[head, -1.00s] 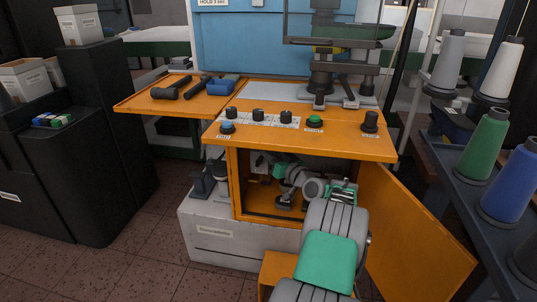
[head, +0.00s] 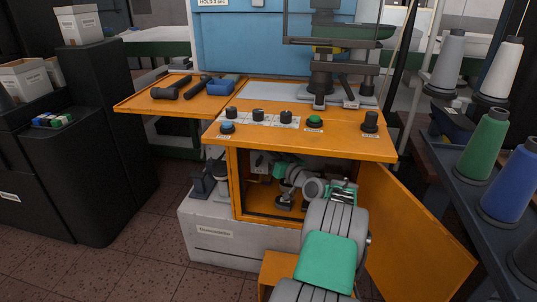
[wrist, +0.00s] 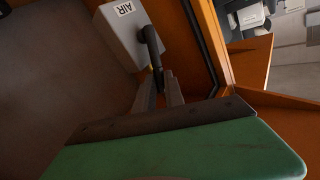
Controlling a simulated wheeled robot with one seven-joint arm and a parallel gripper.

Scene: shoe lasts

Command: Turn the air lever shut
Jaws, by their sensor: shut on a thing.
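The air valve is a light grey box (wrist: 125,32) with an "AIR" label, on the inner wall of the orange cabinet. Its black lever (wrist: 153,44) sticks out of the box and bends toward my gripper (wrist: 164,88). In the wrist view the two fingers are closed on the lever's free end, one on each side. The fingers partly cover that end. In the head view my arm reaches into the open cabinet, with the wrist's green part beside the small grey box (head: 258,163); the lever is too small to make out there.
The cabinet's orange door (head: 415,235) stands open on the right. The orange control top (head: 300,137) with several knobs overhangs the opening. The cabinet frame (wrist: 208,40) is close to my gripper. Thread cones (head: 488,145) stand on a rack at right.

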